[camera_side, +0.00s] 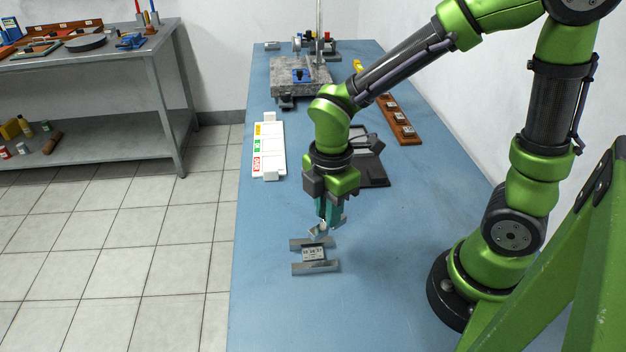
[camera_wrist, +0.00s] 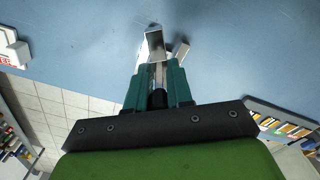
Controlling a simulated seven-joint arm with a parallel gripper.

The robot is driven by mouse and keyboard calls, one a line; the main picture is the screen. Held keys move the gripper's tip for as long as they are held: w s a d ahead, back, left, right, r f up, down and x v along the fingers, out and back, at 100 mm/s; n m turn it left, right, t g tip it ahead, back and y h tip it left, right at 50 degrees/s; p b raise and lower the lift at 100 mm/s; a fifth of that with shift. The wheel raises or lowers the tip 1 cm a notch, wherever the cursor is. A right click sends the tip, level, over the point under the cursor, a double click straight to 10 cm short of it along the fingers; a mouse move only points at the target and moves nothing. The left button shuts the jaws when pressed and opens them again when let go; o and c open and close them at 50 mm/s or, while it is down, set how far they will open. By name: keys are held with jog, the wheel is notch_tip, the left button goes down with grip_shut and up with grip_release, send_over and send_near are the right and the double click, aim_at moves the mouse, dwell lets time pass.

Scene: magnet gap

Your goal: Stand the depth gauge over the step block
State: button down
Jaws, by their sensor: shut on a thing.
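My gripper (camera_side: 322,222) points down over the blue table with its teal fingers closed on a small metal piece, which looks like the depth gauge (camera_side: 317,232). The gauge appears tilted, and the fingers hide its upper part. In the wrist view my gripper (camera_wrist: 158,88) holds the gauge (camera_wrist: 154,45), whose bright metal end sticks out beyond the fingertips. I cannot tell whether gauge and block touch.
A white board (camera_side: 268,158) with red, green and yellow labels lies at the table's left edge. A dark stand (camera_side: 375,176) is behind my gripper. A wooden rack (camera_side: 401,128) and a granite plate (camera_side: 288,78) are farther back. The table front (camera_side: 290,315) is clear.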

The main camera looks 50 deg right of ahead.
aim_at(320, 228)
jog(key=n, duration=0.2)
jog(key=a+n, duration=0.1)
jog(key=n, duration=0.4)
jog(key=shift+w+a+r, duration=0.15)
jog(key=shift+a+r, duration=0.2)
jog(key=n, duration=0.4)
jog(key=shift+r+n, duration=0.1)
jog(key=shift+n, duration=0.2)
jog(key=shift+f, duration=2.8)
jog(key=shift+f, duration=0.25)
jog(key=c, duration=0.9)
grip_release()
jog(key=c, duration=0.5)
jog(key=shift+c, duration=0.2)
jog(key=shift+r, duration=0.1)
